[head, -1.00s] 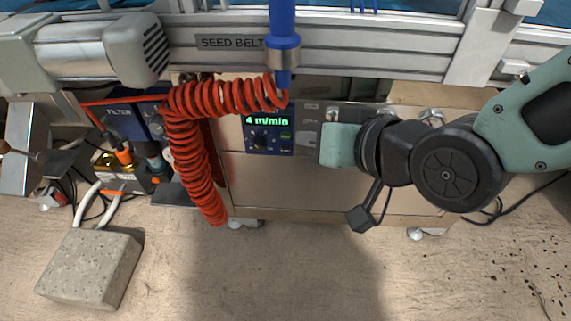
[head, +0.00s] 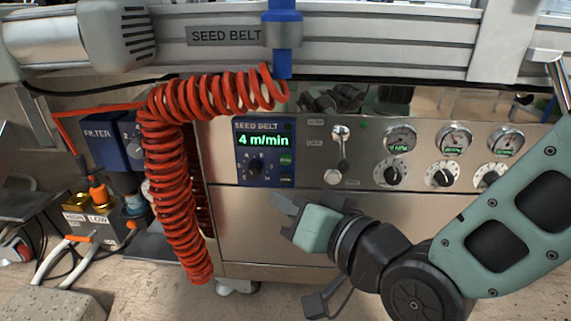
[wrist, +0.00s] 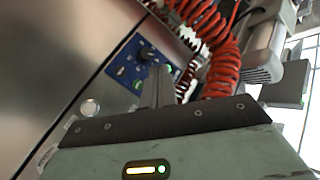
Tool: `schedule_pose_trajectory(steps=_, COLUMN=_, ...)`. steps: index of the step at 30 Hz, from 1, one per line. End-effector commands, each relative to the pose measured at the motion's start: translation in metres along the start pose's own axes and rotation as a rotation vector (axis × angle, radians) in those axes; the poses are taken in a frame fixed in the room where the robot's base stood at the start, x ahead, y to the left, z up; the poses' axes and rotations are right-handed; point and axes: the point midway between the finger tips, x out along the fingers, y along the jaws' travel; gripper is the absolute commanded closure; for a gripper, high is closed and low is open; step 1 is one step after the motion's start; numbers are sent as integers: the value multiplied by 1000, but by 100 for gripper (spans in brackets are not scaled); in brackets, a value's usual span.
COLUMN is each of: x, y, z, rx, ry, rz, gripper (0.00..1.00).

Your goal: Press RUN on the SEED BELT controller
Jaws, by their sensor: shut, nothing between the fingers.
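The SEED BELT controller (head: 243,140) is a small blue panel on the steel cabinet front. Its green display (head: 263,141) reads 4 m/min, with a black knob (head: 254,168) below. Two small buttons are stacked right of the knob: an upper green one (head: 286,160) and a lower one (head: 287,180). Their lettering is too small to read. My gripper (head: 281,204) is shut and empty, its fingertips just below the panel's lower right. In the wrist view, the shut fingers (wrist: 160,88) partly cover the right side of the tilted blue controller (wrist: 130,66).
A coiled red hose (head: 170,185) hangs close left of the controller. A lever (head: 342,150), a round white button (head: 333,177) and several gauges (head: 400,139) with knobs lie to its right. A rail with a blue post (head: 283,45) runs above. The lower cabinet front is bare.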

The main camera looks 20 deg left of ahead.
Motion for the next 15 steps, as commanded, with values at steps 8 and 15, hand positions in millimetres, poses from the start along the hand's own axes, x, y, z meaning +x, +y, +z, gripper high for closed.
schedule_pose_trajectory(steps=8, x=8, y=6, z=-6, rx=1, ry=0, rz=2, gripper=100)
schedule_pose_trajectory(steps=15, x=30, y=22, z=-23, rx=1, ry=1, rz=2, gripper=100)
